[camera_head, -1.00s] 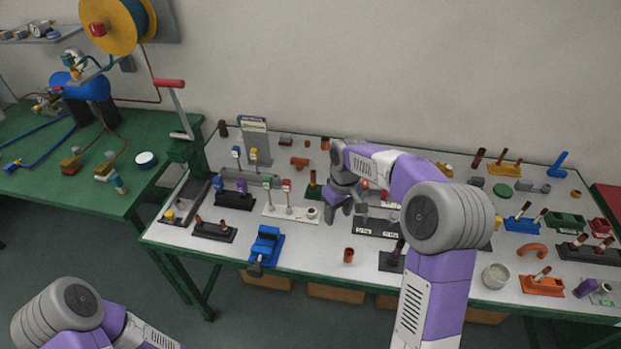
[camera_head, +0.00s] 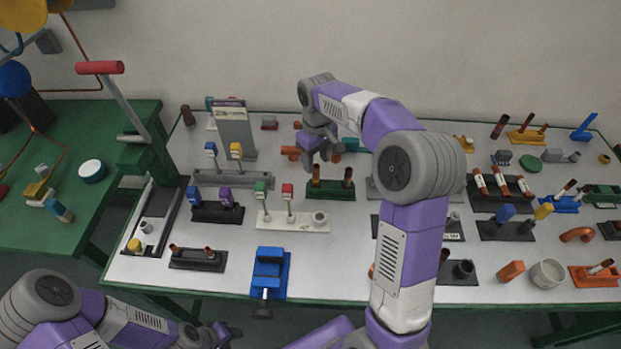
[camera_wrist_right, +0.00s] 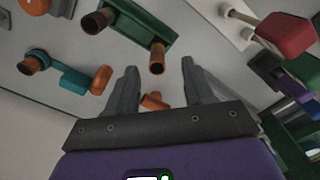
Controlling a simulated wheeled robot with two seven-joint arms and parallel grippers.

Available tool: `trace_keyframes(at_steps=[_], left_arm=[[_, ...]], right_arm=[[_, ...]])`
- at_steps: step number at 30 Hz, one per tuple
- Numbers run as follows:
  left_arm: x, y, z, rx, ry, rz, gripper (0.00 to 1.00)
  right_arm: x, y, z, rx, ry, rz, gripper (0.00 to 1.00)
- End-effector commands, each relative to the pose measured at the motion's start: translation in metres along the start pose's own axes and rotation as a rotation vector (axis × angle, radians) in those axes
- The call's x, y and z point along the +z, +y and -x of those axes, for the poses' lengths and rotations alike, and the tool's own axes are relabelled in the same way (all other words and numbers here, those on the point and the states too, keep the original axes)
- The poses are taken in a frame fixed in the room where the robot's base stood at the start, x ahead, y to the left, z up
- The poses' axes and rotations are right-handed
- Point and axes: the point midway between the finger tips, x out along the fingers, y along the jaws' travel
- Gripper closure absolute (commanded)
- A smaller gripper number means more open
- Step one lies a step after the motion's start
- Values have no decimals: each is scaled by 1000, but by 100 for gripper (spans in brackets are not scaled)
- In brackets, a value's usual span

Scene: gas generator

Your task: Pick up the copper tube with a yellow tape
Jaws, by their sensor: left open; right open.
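My right gripper (camera_head: 318,156) is open and empty above the back middle of the table, just behind a green holder (camera_head: 331,190). Two copper tubes (camera_head: 348,177) stand in this holder. In the right wrist view the green holder (camera_wrist_right: 128,28) and a tube's open end (camera_wrist_right: 157,60) show beyond the open fingers (camera_wrist_right: 159,68). I cannot make out yellow tape on any tube. Other copper tubes (camera_head: 480,182) stand in a dark holder to the right. My left gripper (camera_head: 222,334) is open and empty low at the bottom left, in front of the table.
Orange pipe fittings (camera_head: 291,153) lie close to my right gripper; one (camera_wrist_right: 154,101) shows between its fingers. Holders with colored connectors (camera_head: 215,208), a blue vise (camera_head: 270,270) and a lever press (camera_head: 150,150) stand to the left. My right forearm hides part of the table.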

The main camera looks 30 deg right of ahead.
Motion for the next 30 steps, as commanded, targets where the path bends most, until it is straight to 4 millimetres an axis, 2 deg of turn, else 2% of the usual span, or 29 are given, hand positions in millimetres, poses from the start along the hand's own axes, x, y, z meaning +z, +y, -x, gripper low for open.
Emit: trace_keyframes(at_steps=[1, 14, 22, 30], left_arm=[[-1, -2, -7, 0, 1, 0, 57], [-1, -8, -22, 0, 1, 0, 57], [-2, -15, -40, 0, 1, 0, 57], [-2, -15, -40, 0, 1, 0, 57]], right_arm=[[0, 0, -7, 0, 0, 0, 48], [0, 1, -42, -1, -1, 0, 48], [-1, 4, -82, -1, -1, 0, 48], [-2, 4, -84, 0, 1, 0, 48]])
